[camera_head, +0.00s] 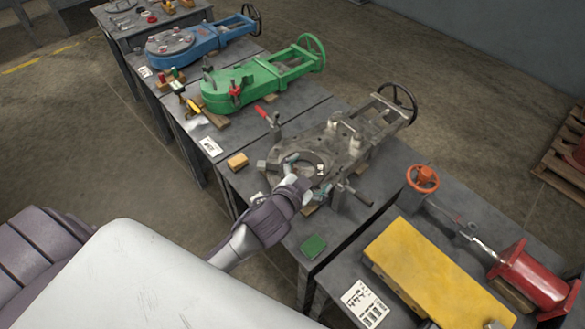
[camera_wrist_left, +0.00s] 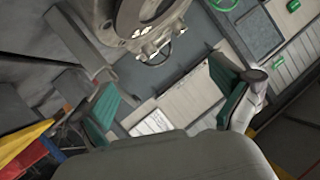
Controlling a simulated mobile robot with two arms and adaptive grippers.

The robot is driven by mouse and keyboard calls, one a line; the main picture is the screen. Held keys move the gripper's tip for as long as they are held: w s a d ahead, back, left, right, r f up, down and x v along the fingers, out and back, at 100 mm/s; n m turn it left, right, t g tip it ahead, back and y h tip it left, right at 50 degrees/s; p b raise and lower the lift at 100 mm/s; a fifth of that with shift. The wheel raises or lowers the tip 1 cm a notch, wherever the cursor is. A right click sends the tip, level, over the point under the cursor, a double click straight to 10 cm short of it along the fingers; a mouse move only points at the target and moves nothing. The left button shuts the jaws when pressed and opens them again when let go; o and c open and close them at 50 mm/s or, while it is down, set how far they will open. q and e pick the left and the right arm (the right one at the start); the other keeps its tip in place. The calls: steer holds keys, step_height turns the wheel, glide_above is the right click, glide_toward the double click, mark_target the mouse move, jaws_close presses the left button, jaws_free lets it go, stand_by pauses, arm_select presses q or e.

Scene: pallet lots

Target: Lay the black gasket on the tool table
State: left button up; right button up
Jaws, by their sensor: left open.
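My left gripper (camera_head: 308,175) is open over the round end of a grey metal valve assembly (camera_head: 350,140) on a dark table (camera_head: 268,212). Its two fingers with teal pads stand wide apart in the left wrist view (camera_wrist_left: 172,103), with nothing held between them. A dark ring (camera_wrist_left: 145,14) shows at the top of that view, beyond the fingertips, on the grey assembly. I cannot tell whether this ring is the black gasket or part of the assembly. Which table is the tool table is not clear. My right gripper is not in view.
A yellow block (camera_head: 430,270) and a red cylinder (camera_head: 530,277) are on the nearer right table. Green (camera_head: 250,85) and blue (camera_head: 190,45) valves stand farther back. A wooden pallet (camera_head: 562,160) is at right.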

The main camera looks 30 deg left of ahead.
arm_select(q)
steer(key=w+d+r+m+t+h, duration=0.2)
steer(key=w+d+r+m+h, duration=0.1)
steer(key=r, duration=0.3)
steer(key=w+d+r+m+t+h, duration=0.2)
steer(key=w+d+r+m+h, duration=0.15)
steer(key=r, duration=0.25)
steer(key=s+d+r+m+g+h, duration=0.1)
steer(key=d+r+m+g+h, duration=0.1)
steer(key=d+r+m+h, duration=0.35)
steer(key=m+g+y, duration=1.2)
steer(key=m+g, duration=0.2)
steer(key=g, duration=0.2)
glide_above(273, 167)
step_height(273, 167, down, 9)
steer(key=f, duration=0.6)
steer(key=shift+w+a+f, duration=0.15)
steer(key=shift+w+f, duration=0.1)
steer(key=shift+f, duration=0.15)
steer(key=shift+s+d+f+p, duration=0.15)
steer(key=shift+f, duration=1.45)
steer(key=shift+s+d+f+p, duration=0.1)
steer(key=shift+f+p, duration=0.05)
steer(key=shift+f, duration=1.4)
jaws_close()
